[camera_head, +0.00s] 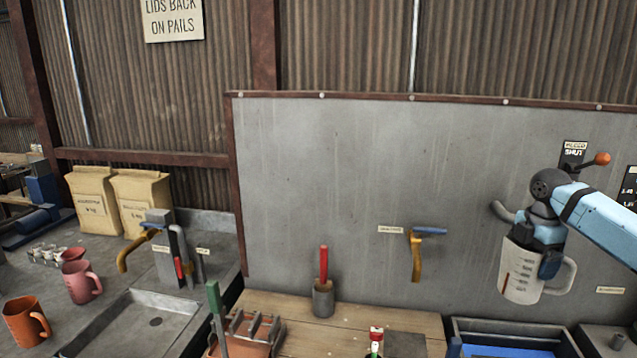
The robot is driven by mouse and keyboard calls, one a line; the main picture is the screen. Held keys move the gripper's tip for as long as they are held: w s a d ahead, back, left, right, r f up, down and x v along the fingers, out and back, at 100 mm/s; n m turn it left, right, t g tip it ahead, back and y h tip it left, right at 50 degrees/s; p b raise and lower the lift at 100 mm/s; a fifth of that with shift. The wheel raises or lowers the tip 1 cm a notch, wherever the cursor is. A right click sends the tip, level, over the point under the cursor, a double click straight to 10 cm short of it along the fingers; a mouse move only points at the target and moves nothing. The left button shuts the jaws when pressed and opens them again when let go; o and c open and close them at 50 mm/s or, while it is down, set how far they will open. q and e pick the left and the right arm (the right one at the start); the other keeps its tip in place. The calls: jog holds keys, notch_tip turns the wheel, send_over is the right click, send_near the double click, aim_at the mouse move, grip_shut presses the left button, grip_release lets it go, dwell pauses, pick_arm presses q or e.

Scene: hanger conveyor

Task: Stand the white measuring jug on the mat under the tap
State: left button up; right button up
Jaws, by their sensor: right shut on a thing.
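The white measuring jug (522,272) is at the right, upright and in the air in front of the grey panel. My right gripper (549,262) is shut on it at its upper side, partly covering it. A yellow tap with a blue lever (416,252) sticks out of the panel, left of the jug. Below it a dark grey square that looks like the mat (405,344) lies on the wooden bench, bare and cut by the picture's lower edge. My left gripper is not in view.
A grey pot with a red handle (323,298) stands left of the tap. A red-and-white item (376,336) is beside the mat. A blue-lined bin (510,331) is below the jug. A sink (130,322), mugs and paper sacks (140,200) are at the left.

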jog(key=s+d+r+m, duration=0.1)
jog(key=s+d+m, duration=0.15)
jog(key=d, duration=0.75)
jog(key=s+a+f+m, duration=0.7)
jog(key=s+a+m, duration=0.2)
jog(key=a, duration=0.3)
jog(key=s+a+f+m, duration=0.8)
jog(key=s+a+m, duration=0.1)
jog(key=a, duration=0.3)
jog(key=a+r+p, duration=0.3)
jog(key=a, duration=0.5)
jog(key=shift+s+r+n, duration=0.15)
jog(key=shift+s+n, duration=0.2)
jog(key=shift+n, duration=0.1)
jog(key=shift+d, duration=0.1)
